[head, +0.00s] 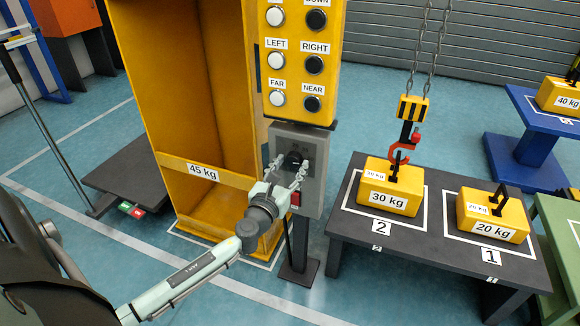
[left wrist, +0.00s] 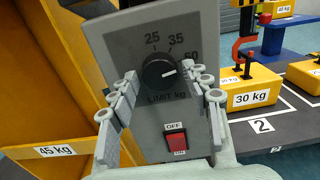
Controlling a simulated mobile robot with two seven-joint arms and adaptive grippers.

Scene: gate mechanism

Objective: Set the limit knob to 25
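The limit knob (left wrist: 158,73) is a round black dial on a grey control box (left wrist: 113,45), marked 25, 35 and 50 with LIMIT kg below. Its white mark points right, toward the 50. In the head view the knob (head: 293,159) is small and partly hard to read. My left gripper (head: 288,170) is in front of the box with its fingers spread to either side of the knob. In the left wrist view the gripper (left wrist: 163,85) is open, with gaps between the fingers and the knob. My right gripper is not in view.
A red OFF/ON switch (left wrist: 176,141) sits below the knob. A yellow button panel (head: 298,75) is above the box. A yellow 45 kg frame (head: 172,95) stands left. A dark table (head: 355,225) with 30 kg and 20 kg weights, and a chain hook (head: 408,125), are right.

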